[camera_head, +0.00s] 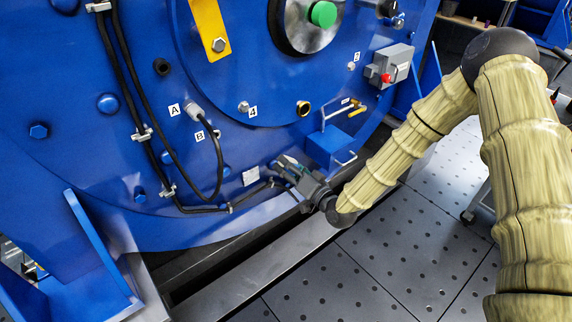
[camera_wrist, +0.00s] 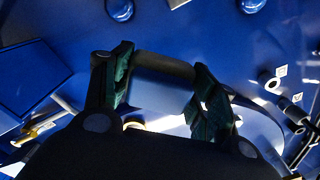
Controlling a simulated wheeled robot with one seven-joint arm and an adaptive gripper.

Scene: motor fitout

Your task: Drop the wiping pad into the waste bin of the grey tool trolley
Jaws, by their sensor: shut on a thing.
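My gripper (camera_head: 297,174) is low in front of the blue motor housing, beside its lower edge. In the wrist view, my gripper's two fingers (camera_wrist: 163,88) are spread around a dark blue-grey block-like thing (camera_wrist: 160,78) and hold it between them. I take it to be the wiping pad; its surface is in shadow, and in the head view it is too small to make out clearly. A grey edge with a caster (camera_head: 467,215), perhaps the tool trolley, shows behind my arm at the right. The waste bin cannot be made out in either view.
The blue motor housing (camera_head: 90,200) fills the left and middle. Black cables (camera_head: 150,90) run down its face to near my gripper. A blue box (camera_head: 328,148) and a grey box with a red button (camera_head: 390,65) jut out. The perforated dark floor (camera_head: 390,255) is clear.

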